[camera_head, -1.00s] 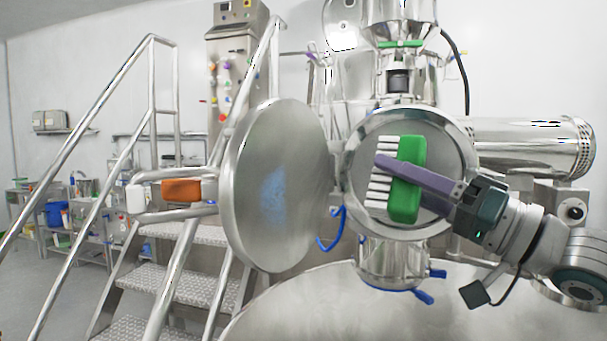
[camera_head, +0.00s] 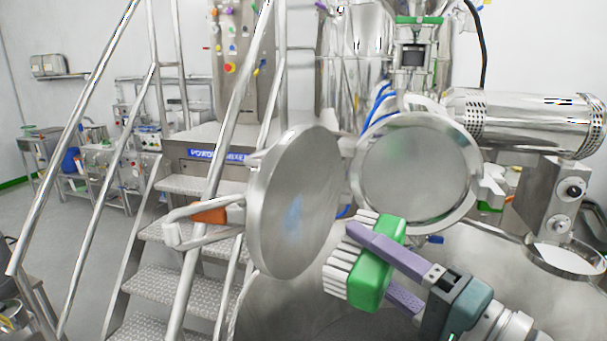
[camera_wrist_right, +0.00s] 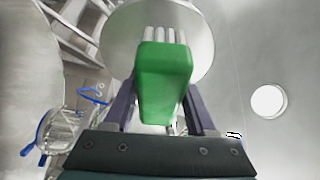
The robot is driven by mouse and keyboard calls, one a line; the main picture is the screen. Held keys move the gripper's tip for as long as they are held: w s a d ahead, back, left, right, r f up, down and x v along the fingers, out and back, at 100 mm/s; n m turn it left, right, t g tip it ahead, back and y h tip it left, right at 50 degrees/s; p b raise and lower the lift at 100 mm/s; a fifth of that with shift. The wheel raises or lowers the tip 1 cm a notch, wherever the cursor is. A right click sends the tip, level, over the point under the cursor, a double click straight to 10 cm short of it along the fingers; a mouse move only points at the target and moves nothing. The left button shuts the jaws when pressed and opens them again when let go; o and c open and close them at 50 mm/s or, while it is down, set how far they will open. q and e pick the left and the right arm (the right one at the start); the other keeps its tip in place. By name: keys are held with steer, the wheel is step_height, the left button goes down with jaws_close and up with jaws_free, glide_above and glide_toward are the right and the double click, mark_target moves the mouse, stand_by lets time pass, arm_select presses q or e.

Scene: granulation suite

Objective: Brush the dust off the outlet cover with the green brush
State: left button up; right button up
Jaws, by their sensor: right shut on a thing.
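The outlet cover (camera_head: 275,215) is a round steel disc swung open on the left of the round outlet port. A faint bluish dust patch (camera_head: 294,215) shows on its face. My right gripper (camera_head: 388,280) is shut on the green brush (camera_head: 374,278), its white bristles (camera_head: 341,262) pointing left toward the cover. The brush is to the right of the cover and looks apart from it. In the right wrist view the green brush (camera_wrist_right: 163,85) sits between the purple fingers, with a round steel disc behind the bristles. My left gripper is not in view.
The round outlet port (camera_head: 417,172) is just above and behind the brush. A large steel vessel (camera_head: 290,310) lies below. Metal steps (camera_head: 165,285) with handrails stand to the left. The cover's handle (camera_head: 185,222) with an orange part juts out left.

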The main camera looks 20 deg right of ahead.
mark_target(286, 229)
steer(key=shift+s+a+r+m, duration=0.2)
steer(key=shift+s+a+m, duration=0.1)
steer(key=shift+s, duration=0.05)
steer(key=shift+a+f, duration=0.15)
steer(key=shift+a, duration=0.05)
steer(key=shift+w+a+f, duration=0.1)
steer(key=shift+a, duration=0.1)
arm_select(q)
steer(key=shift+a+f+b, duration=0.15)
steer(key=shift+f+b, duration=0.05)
steer(key=shift+b, duration=0.45)
arm_select(e)
steer(key=shift+h, duration=0.3)
steer(key=shift+w+a, duration=1.7)
steer(key=shift+w, duration=0.3)
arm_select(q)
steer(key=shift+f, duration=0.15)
arm_select(e)
steer(key=shift+w+a, duration=0.2)
steer(key=shift+w, duration=0.1)
arm_select(q)
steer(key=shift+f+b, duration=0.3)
steer(key=shift+b, duration=0.15)
arm_select(e)
steer(key=shift+w+a, duration=0.45)
steer(key=shift+w, duration=0.05)
